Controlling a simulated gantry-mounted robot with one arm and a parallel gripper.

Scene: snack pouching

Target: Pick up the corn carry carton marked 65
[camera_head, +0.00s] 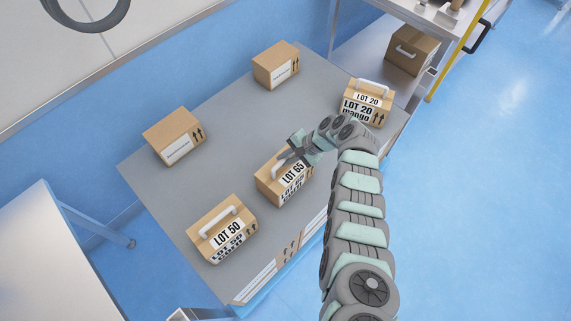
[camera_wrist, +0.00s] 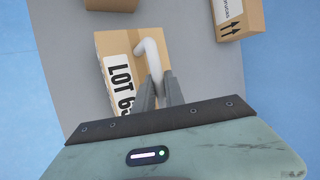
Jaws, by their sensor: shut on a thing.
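The carton marked LOT 65 (camera_head: 285,182) is a brown box with a white label and a white handle on top. It sits on the grey tabletop between the LOT 50 and LOT 20 cartons. My gripper (camera_head: 287,157) is at its top from the right, shut on the handle. In the wrist view the carton (camera_wrist: 105,45) lies under my gripper (camera_wrist: 157,78), whose two fingers close on the white handle (camera_wrist: 150,52). The lower part of the label is hidden by my gripper there. The word corn is not readable in these views.
The LOT 50 carton (camera_head: 222,232) stands at the front left and the LOT 20 mango carton (camera_head: 366,101) at the right. Two handleless boxes stand behind, one at left (camera_head: 173,136) and one at back (camera_head: 276,66). The grey tabletop (camera_head: 225,130) is clear between them.

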